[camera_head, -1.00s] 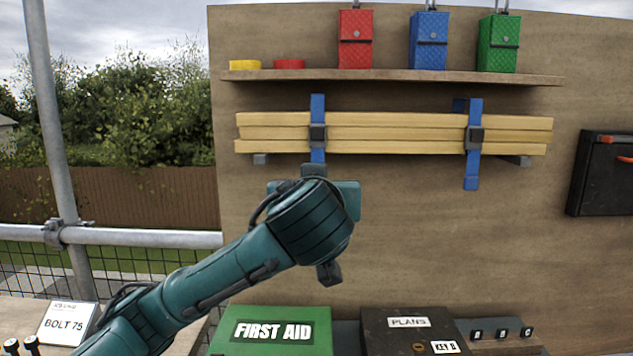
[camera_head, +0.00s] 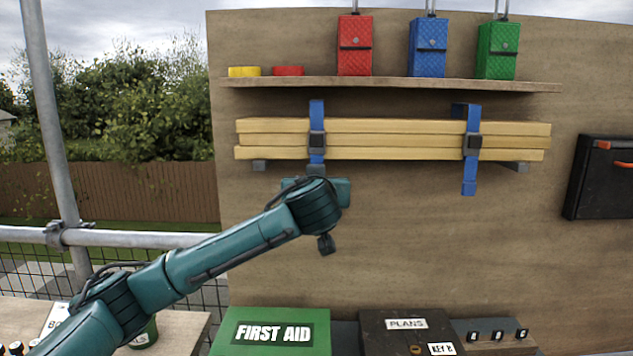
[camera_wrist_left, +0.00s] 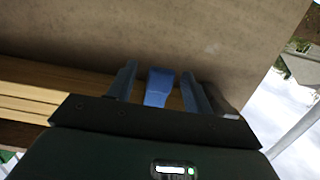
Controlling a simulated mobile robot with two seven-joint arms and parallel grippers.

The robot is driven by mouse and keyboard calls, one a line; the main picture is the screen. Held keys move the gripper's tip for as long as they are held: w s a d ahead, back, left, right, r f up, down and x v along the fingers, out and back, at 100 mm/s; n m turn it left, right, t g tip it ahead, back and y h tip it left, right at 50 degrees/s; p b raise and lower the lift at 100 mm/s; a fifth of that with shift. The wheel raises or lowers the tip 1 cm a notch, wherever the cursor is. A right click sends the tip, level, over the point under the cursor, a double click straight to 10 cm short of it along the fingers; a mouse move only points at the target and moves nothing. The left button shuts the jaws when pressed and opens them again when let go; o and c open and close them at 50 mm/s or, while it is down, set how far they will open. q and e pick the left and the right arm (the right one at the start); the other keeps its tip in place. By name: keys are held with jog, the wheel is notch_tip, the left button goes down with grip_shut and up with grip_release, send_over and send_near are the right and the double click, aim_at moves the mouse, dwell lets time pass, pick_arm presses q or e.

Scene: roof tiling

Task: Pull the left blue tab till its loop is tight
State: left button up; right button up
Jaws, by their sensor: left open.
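The left blue strap (camera_head: 316,112) runs around the stack of timber battens (camera_head: 395,140) on the wall, with a dark buckle (camera_head: 317,143) at its front. Its lower tab is hidden by my left gripper (camera_head: 316,170) in the head view. In the left wrist view, the blue tab (camera_wrist_left: 158,86) lies between the two open fingers of my left gripper (camera_wrist_left: 160,88), with a small gap on each side. The right blue strap (camera_head: 470,175) hangs below the battens, its top standing off them. How tight the left loop is cannot be told. My right gripper is out of view.
A shelf (camera_head: 390,84) above carries red, blue and green pouches and two tape rolls. Below stand a green first aid box (camera_head: 270,331) and a dark plans box (camera_head: 400,335). A black case (camera_head: 600,178) hangs at right. The wall under the battens is bare.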

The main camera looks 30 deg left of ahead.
pick_arm(q)
jog(key=shift+w, duration=0.1)
jog(key=shift+c, duration=0.3)
jog(key=c, duration=1)
notch_tip(320, 180, down, 7)
jog(key=b, duration=0.5)
jog(key=shift+r, duration=0.2)
dwell(0.4)
jog(key=o, duration=1.5)
jog(key=shift+r, duration=0.2)
